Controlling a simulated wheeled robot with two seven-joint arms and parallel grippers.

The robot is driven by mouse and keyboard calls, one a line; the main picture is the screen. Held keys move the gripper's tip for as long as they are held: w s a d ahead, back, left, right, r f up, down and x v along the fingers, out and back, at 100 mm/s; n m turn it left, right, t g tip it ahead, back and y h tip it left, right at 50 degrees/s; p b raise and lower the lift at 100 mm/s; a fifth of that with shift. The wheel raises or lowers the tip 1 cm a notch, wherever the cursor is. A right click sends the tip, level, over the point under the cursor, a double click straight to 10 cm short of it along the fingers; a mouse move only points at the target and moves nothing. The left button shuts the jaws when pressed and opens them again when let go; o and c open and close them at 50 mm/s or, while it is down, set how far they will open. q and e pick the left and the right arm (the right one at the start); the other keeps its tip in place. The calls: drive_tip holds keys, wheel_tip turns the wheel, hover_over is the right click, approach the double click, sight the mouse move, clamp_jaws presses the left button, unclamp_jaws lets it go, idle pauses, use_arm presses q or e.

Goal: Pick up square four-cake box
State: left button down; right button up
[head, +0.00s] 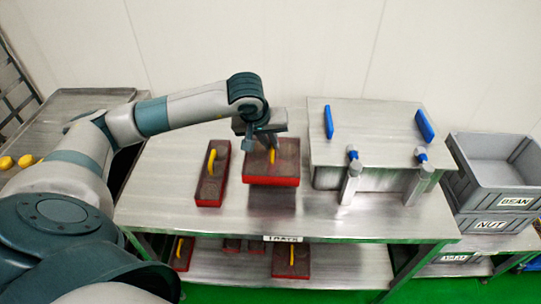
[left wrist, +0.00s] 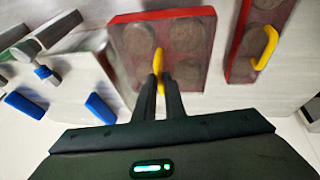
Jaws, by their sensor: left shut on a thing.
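The square four-cake box (head: 285,170) is red with a brownish see-through top and a yellow handle (head: 272,156). It is over the middle of the metal table, with a dark shadow below its front edge; it looks raised a little. My left gripper (head: 268,143) is above it, shut on the yellow handle. In the left wrist view the fingers (left wrist: 163,85) close around the handle, and the box (left wrist: 190,75) shows its round cakes through the top. My right gripper is not in view.
A narrow red box (head: 211,180) with a yellow handle lies just left on the table (head: 340,222). A metal machine (head: 375,135) with blue handles stands to the right. Grey crates (head: 495,175) are stacked at far right. More red boxes (head: 291,258) lie on the lower shelf.

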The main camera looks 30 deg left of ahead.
use_arm(q)
drive_tip(key=shift+r, duration=1.4)
drive_tip(key=shift+f, duration=0.1)
